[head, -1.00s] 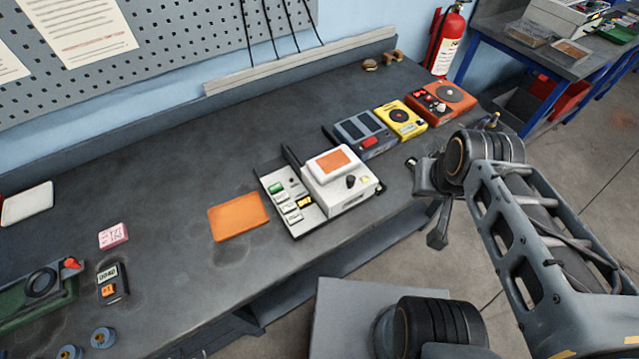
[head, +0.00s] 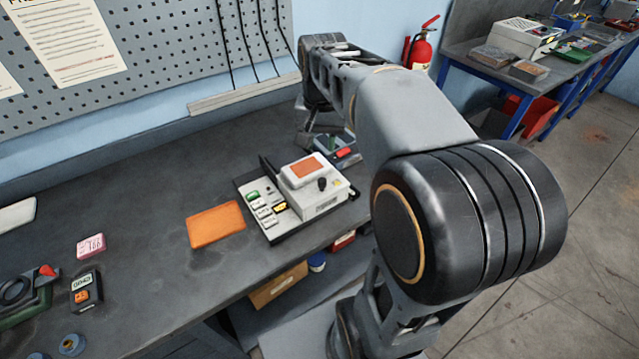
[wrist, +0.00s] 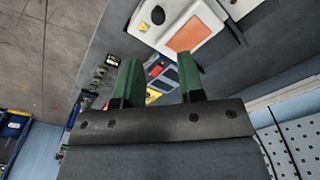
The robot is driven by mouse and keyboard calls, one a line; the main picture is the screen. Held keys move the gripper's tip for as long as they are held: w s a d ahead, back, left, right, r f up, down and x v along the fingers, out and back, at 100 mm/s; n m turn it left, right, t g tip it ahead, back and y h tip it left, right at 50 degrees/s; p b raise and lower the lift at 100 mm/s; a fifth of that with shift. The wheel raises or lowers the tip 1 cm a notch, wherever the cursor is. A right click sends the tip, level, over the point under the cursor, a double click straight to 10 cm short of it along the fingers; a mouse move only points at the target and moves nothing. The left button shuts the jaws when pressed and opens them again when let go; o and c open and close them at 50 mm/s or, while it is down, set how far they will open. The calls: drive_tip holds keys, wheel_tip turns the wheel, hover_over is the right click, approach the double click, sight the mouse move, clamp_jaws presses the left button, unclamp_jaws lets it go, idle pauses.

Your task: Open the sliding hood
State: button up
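The sliding hood (head: 308,168) is a white cover with an orange window, on a low white instrument with a dark base. It sits over the instrument's right part; green, white and yellow items (head: 266,207) lie exposed on the left part. My gripper (head: 303,135) is just behind the hood, partly hidden by my arm. In the wrist view, the hood (wrist: 205,18) is at the top, beyond the two green fingers. My gripper (wrist: 160,70) is open there, with nothing between the fingertips; I see no contact with the hood.
An orange mat (head: 215,224) lies left of the instrument. A grey-blue device with a red button (head: 345,153) is behind it, partly hidden by my arm. A pegboard (head: 150,60) rises behind the bench.

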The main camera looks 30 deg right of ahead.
sight(322, 180)
drive_tip(key=shift+m, duration=0.4)
drive_tip(key=f, duration=0.9)
drive_tip(key=w+d+f, duration=0.1)
drive_tip(key=f, duration=0.3)
drive_tip(key=shift+f, duration=0.35)
clamp_jaws()
